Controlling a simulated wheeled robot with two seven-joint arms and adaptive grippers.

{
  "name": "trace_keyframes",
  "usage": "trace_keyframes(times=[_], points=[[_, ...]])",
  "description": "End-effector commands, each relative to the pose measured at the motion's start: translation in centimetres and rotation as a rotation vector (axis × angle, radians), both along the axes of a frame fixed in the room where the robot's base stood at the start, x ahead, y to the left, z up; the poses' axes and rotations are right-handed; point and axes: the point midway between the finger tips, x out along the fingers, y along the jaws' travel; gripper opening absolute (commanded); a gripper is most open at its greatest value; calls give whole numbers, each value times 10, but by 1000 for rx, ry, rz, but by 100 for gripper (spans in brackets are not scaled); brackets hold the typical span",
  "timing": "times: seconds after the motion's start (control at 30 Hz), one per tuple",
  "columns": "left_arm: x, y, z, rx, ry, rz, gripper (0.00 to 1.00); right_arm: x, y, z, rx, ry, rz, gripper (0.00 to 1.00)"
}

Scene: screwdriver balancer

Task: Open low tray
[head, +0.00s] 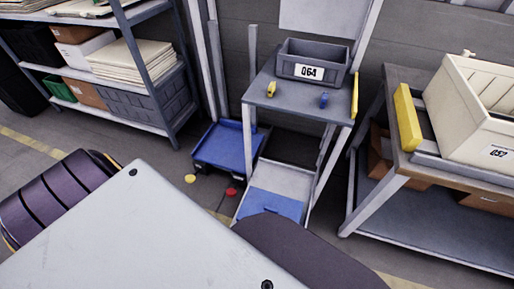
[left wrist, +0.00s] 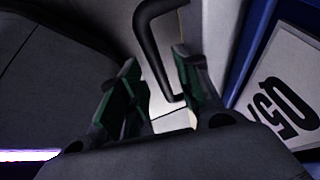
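A low blue tray (head: 226,146) sits near the floor at the left of the workstation. A grey-and-blue low surface (head: 277,190) shows below the station's table, partly hidden by my body. My left gripper (left wrist: 160,95) shows in the left wrist view with its two green-padded fingers apart. A dark bent handle (left wrist: 155,50) on a pale surface shows between and beyond the fingers; I cannot tell whether they touch it. A white label (left wrist: 285,90) with dark characters is at the right of that view. My right gripper is not in view.
A grey bin (head: 312,62) marked Q64 stands on the station's table. A cream bin (head: 485,110) is on the bench at right. A loaded shelf (head: 150,115) is at left. A yellow disc (head: 190,179) and a red disc (head: 231,191) lie on the floor.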

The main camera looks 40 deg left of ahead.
Motion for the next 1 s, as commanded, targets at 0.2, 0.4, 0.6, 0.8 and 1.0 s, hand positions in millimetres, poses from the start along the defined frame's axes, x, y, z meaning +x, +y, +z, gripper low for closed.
trace_keyframes(times=[0.2,0.4,0.6,0.8,1.0], points=[[0,0,0,0,-1,-1,34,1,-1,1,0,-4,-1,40],[0,2,2,2,-2,-2,34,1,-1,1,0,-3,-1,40],[0,4,6,2,-2,-1,34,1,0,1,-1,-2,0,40],[-3,4,9,2,-1,-3,34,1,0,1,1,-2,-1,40],[-12,14,10,1,2,1,34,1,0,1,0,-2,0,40]])
